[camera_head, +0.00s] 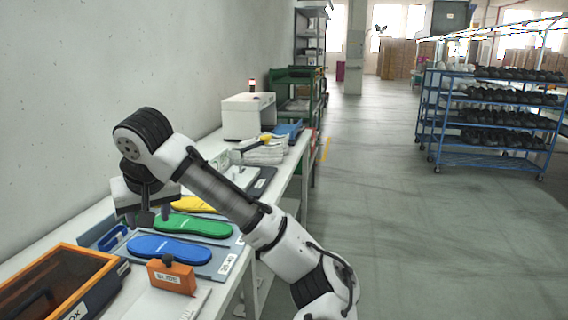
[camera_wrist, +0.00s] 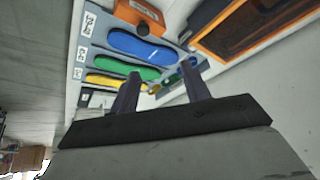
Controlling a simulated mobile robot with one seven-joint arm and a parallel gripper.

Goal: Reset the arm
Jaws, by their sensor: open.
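My arm reaches in from the lower right over the white workbench in the head view. My gripper (camera_head: 152,216) hangs at the left end of the arm, above the bench beside the insole tray. In the wrist view my gripper (camera_wrist: 160,86) shows two dark fingers spread apart with nothing held between them. A blue insole (camera_head: 168,249), a green insole (camera_head: 192,225) and a yellow insole (camera_head: 195,204) lie in the grey tray (camera_head: 228,262). My arm partly hides the yellow one.
An orange-rimmed box (camera_head: 106,262) stands at the front left. An orange block (camera_head: 171,277) with a dark knob is beside it. A white machine (camera_head: 248,116) stands at the bench's far end. A blue shoe rack (camera_head: 490,150) stands at the right, with open floor (camera_head: 400,230) between.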

